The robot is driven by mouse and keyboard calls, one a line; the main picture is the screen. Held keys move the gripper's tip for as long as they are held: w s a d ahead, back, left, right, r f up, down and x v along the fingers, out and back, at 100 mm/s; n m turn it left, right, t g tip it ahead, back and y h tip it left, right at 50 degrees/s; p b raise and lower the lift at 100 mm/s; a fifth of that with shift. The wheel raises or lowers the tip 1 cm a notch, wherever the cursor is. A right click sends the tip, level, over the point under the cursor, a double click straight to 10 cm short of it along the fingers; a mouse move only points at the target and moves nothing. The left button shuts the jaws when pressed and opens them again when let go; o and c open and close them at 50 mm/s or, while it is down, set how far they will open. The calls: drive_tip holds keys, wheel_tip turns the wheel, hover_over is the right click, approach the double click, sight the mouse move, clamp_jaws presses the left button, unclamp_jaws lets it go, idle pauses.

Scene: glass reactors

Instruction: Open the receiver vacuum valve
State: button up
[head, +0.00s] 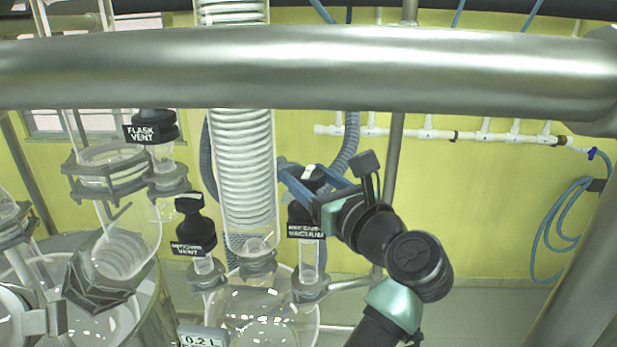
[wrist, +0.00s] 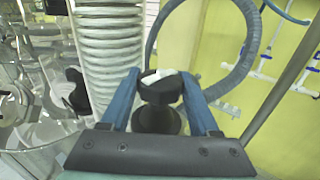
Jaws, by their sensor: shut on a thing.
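The receiver vacuum valve (head: 306,231) is a black-capped valve with a label, on a clear glass neck right of the coiled condenser in the head view. Its black knob with a white mark on top (wrist: 160,88) shows in the wrist view. My gripper (head: 298,183) comes in from the right, with its blue fingers on both sides of the knob. In the wrist view my gripper (wrist: 162,92) is shut on the knob. The fingers hide parts of the knob's sides.
A thick metal rail (head: 300,68) crosses the head view above my arm. The coiled condenser (head: 240,170) stands close to the left. The receiver vent valve (head: 194,228) and flask vent valve (head: 152,130) stand further left. A grey hose (wrist: 240,50) curves behind the knob.

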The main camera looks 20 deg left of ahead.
drive_tip(key=shift+d+n+g+y, duration=0.1)
drive_tip(key=shift+n+g+y, duration=0.3)
drive_tip(key=shift+g, duration=0.1)
drive_tip(key=n+g+y, duration=0.1)
drive_tip(key=n+g, duration=0.1)
drive_tip(key=g, duration=0.1)
drive_tip(key=n+g+y, duration=0.2)
drive_tip(key=g, duration=0.2)
drive_tip(key=shift+n, duration=0.4)
drive_tip(key=shift+n+g+b, duration=0.6)
drive_tip(key=shift+n+g, duration=0.3)
drive_tip(key=shift+g, duration=0.5)
drive_tip(key=shift+g+b, duration=0.3)
drive_tip(key=shift+b, duration=0.15)
drive_tip(key=shift+n+g+b, duration=0.35)
drive_tip(key=shift+n+g, duration=0.15)
drive_tip(key=o, duration=1.1)
drive_tip(key=shift+w+a+m+t+p, duration=0.1)
drive_tip(key=shift+a+m+t+p, duration=0.1)
drive_tip(key=shift+m+t+p, duration=0.35)
